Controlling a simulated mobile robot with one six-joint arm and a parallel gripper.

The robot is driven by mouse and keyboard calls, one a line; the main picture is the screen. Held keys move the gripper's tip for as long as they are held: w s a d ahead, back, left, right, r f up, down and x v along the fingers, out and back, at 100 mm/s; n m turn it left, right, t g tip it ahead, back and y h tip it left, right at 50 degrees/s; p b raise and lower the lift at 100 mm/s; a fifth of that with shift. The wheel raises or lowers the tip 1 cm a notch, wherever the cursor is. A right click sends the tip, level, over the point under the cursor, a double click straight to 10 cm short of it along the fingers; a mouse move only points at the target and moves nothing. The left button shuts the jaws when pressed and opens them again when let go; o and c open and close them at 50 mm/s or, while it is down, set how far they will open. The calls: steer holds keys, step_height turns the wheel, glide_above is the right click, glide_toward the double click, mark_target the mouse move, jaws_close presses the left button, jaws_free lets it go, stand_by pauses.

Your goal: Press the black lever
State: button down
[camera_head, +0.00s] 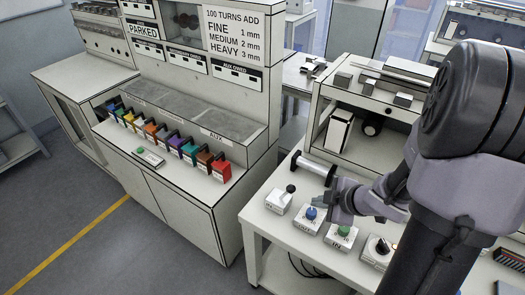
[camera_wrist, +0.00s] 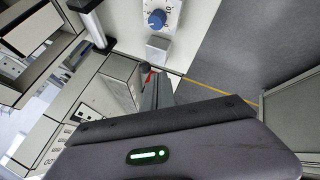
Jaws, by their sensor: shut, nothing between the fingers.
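The black lever (camera_head: 291,188) has a ball tip and stands up from a small white box (camera_head: 278,202) at the left end of the white bench. My gripper (camera_head: 322,202) is beside it to the right, over the blue knob (camera_head: 311,213). It is shut and empty, and a gap to the lever shows in the head view.
A green button box (camera_head: 343,232) and a black rotary switch (camera_head: 382,246) stand to the right. A bar with black ends (camera_head: 313,168) is behind the lever. Coloured bins (camera_head: 170,143) line the cabinet at left. Floor is clear between cabinet and bench.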

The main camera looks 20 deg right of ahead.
steer(key=shift+s+a+f+n+y, duration=0.3)
steer(key=shift+s+a+f, duration=0.1)
steer(key=shift+a, duration=0.1)
steer(key=shift+w, duration=0.1)
steer(key=shift+f, duration=0.1)
steer(key=b, duration=0.6)
glide_toward(286, 193)
steer(key=shift+w+a+f, duration=0.15)
steer(key=shift+a+f, duration=0.05)
steer(key=shift+f, duration=0.35)
steer(key=shift+w+a+f, duration=0.2)
steer(key=shift+f, duration=0.35)
steer(key=shift+w+a+f, duration=0.15)
steer(key=shift+a+f, duration=0.05)
steer(key=shift+f, duration=0.35)
steer(key=shift+p, duration=0.3)
